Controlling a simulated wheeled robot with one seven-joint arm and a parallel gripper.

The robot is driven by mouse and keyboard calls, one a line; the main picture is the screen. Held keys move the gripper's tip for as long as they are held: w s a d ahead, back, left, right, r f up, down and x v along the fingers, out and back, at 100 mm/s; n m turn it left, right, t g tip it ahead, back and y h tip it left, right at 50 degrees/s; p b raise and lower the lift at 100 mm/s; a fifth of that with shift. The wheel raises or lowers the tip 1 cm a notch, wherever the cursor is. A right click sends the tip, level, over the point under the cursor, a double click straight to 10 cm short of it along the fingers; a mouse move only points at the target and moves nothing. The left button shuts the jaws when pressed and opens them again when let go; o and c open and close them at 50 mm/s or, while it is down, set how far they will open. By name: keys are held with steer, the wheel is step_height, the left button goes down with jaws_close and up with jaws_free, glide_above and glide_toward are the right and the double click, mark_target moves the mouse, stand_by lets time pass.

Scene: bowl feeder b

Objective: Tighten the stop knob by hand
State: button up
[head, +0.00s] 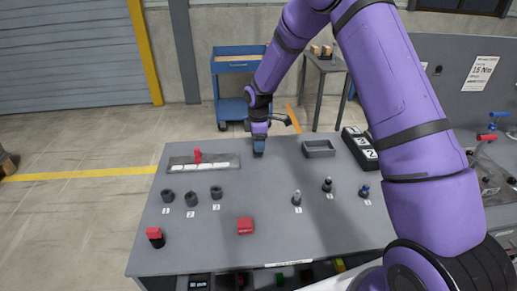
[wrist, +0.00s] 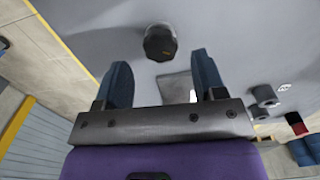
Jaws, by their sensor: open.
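In the head view my gripper (head: 258,153) points down over the back of the bench, right of a grey plate (head: 230,160) with a red handle (head: 197,155). I cannot make out the knob in the head view; my gripper may hide it.
Numbered dark cylinders (head: 191,198) stand at the left of the bench, and small numbered posts (head: 297,197) at the right. A red block (head: 245,226) lies at the front middle. A grey tray (head: 319,149) and black numbered boxes (head: 357,143) stand right of my gripper.

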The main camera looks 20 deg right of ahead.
steer(key=shift+f, duration=1.75)
steer(key=c, duration=0.9)
steer(key=shift+c, duration=0.2)
steer(key=shift+m, duration=0.3)
steer(key=m, duration=0.3)
steer(key=shift+m, duration=0.3)
steer(key=m, duration=0.4)
steer(key=shift+m, duration=0.3)
steer(key=m, duration=0.4)
steer(key=shift+m, duration=2.1)
